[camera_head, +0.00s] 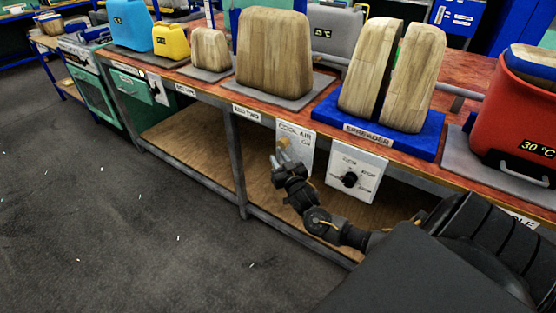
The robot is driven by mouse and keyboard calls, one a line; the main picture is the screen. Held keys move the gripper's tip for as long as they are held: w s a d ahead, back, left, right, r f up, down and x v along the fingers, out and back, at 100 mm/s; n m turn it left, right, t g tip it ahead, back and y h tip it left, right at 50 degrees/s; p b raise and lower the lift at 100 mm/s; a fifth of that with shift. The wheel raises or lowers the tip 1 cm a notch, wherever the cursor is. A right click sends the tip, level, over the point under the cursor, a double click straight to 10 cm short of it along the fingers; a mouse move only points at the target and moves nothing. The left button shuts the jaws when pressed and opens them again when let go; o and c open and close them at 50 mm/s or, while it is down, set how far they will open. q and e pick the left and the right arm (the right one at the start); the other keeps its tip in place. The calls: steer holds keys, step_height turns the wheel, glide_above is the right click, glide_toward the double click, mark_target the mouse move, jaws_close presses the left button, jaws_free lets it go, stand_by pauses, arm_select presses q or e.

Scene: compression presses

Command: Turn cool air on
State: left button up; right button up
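The white cool air panel (297,136), lettered "COOL AIR" with "ON" at its right, hangs on the front of the bench below the tabletop edge. My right gripper (281,153) is in front of the panel's lower left part, its arm reaching in from the lower right. Small light-coloured parts show at its tip, and I cannot tell fingers from switch there. The gripper hides the switch area, and I cannot tell whether it touches the panel. My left gripper is not in view.
A white panel with a black knob (349,180) is just right of my gripper. Above are the blue spreader base (419,139) with two wooden blocks, another wooden block (273,53) and a red container (510,125). The lower shelf (196,147) is bare; floor at left is open.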

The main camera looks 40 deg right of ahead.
steer(key=shift+w+d, duration=0.15)
steer(key=shift+w, duration=0.35)
jaws_close()
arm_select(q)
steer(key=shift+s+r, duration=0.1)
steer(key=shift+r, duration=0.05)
